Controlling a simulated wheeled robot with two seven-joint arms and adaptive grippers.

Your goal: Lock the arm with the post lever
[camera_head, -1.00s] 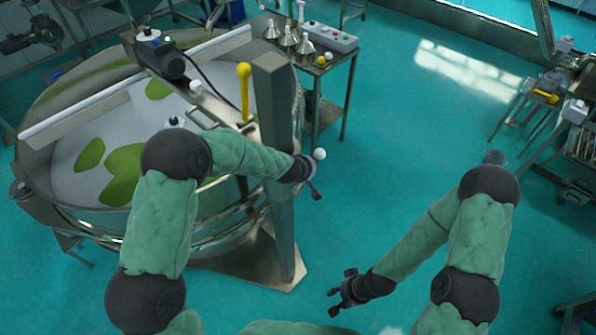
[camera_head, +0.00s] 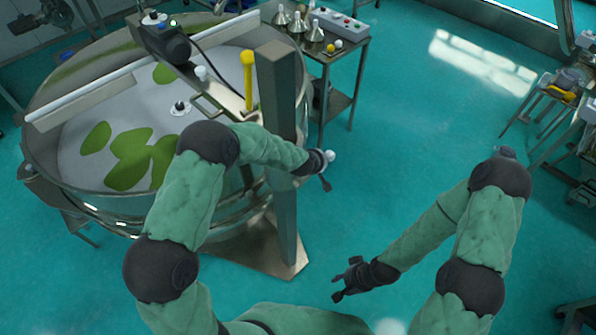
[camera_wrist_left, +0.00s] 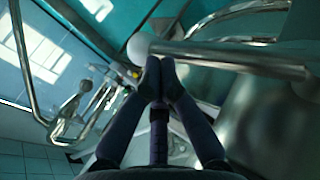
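The post lever is a metal rod (camera_wrist_left: 230,58) with a white ball knob; the knob shows at the post's right in the head view (camera_head: 330,156). My left gripper (camera_head: 322,172) is beside the knob. In the left wrist view its fingers (camera_wrist_left: 160,72) are together, with their tips at the rod close to the knob; I cannot tell whether they touch it. My right gripper (camera_head: 343,280) is open and empty above the floor.
The round sieve (camera_head: 95,205) with green patches fills the left. A yellow-topped handle (camera_head: 248,80) stands beside the post. A small table (camera_head: 345,62) with funnels and a control box is behind. The floor (camera_head: 420,130) at centre right is clear.

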